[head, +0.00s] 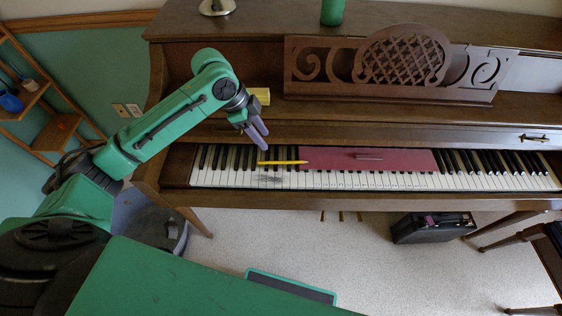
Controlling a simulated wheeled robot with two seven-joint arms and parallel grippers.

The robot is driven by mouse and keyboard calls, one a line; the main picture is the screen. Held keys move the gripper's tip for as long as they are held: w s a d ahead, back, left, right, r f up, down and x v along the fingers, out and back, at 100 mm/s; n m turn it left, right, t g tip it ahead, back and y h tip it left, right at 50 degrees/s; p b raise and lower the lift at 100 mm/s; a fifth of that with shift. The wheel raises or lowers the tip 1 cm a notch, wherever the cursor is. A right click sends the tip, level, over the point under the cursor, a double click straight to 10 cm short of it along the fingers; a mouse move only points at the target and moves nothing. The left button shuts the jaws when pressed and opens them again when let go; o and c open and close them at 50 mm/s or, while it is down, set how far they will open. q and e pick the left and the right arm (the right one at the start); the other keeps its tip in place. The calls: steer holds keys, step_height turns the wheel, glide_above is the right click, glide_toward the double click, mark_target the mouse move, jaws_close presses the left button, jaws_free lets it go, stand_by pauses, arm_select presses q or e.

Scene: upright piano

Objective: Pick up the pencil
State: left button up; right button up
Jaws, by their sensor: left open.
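A yellow pencil (283,162) lies crosswise over the keys on the left half of the piano keyboard (225,178). Its right end reaches the left edge of a dark red cloth or sheet. My left gripper (262,139) is open and empty, pointing down above the keys, a little up and left of the pencil. It looks apart from the pencil. My right gripper is not in the picture.
The red sheet (395,161) covers the middle keys, with a thin object (369,156) on it. A yellow block (260,96) sits on the ledge behind my gripper. The carved music stand (400,65) rises behind. A black case (433,227) lies on the floor.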

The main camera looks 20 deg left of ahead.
mark_target(283, 162)
arm_select(q)
steer(key=x, duration=1.2)
steer(key=shift+w+d+f, duration=0.1)
steer(key=shift+w, duration=0.15)
jaws_close()
